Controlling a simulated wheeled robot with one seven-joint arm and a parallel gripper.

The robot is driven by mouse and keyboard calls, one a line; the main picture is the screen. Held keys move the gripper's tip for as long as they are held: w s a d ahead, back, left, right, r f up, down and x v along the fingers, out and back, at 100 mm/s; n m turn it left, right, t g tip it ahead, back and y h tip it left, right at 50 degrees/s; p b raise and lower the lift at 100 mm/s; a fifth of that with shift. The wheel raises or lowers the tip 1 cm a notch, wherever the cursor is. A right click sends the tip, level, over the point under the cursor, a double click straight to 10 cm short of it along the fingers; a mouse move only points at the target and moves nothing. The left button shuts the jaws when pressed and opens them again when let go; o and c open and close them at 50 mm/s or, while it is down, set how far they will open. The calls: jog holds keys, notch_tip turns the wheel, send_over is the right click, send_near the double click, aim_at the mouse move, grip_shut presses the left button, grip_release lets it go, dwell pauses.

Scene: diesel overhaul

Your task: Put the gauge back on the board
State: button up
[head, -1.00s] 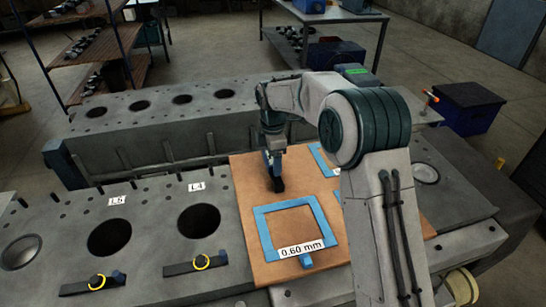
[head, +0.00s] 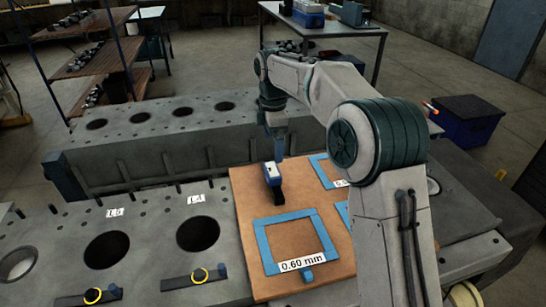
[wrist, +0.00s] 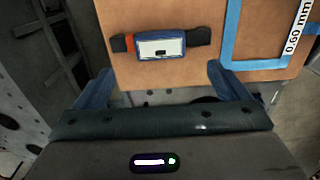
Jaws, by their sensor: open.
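The gauge (head: 273,177), a blue body with a white face and dark ends, lies on the brown board (head: 245,217) near its left edge, outside the blue square outlines. The wrist view shows the gauge (wrist: 160,46) flat on the board, with an orange band at its left end. My gripper (head: 276,145) is above the board's far left part, behind the gauge in the head view. In the wrist view my gripper (wrist: 160,85) is open and empty, its two blue fingers apart, with the gauge beyond them. A blue outline labelled 0.60 mm (head: 260,245) is empty.
The engine block has open bores, L6 (head: 106,249) and L4 (head: 198,234). Other blue outlines (head: 322,170) on the board are partly hidden by my arm.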

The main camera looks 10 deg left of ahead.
jog(key=shift+r, duration=0.9)
jog(key=shift+d, duration=0.1)
jog(key=s+d+r+m+t, duration=0.1)
jog(key=s+d+r+m, duration=0.2)
jog(key=s+d+m, duration=0.4)
jog(key=s+d+r+m+t, duration=0.15)
jog(key=s+d+m, duration=0.25)
jog(key=d, duration=0.6)
jog(key=s+d+f+m, duration=0.2)
jog(key=s+d+m, duration=0.1)
jog(key=s, duration=0.3)
jog(key=s+d+f+m, duration=0.2)
jog(key=s+d+m, duration=0.2)
jog(key=s+m, duration=0.1)
jog(key=s+d+f+m+t, duration=0.1)
jog(key=s+d+f+m, duration=0.1)
jog(key=s+d+m, duration=0.2)
jog(key=s, duration=0.3)
jog(key=shift+s+f, duration=0.25)
jog(key=shift+s, duration=0.05)
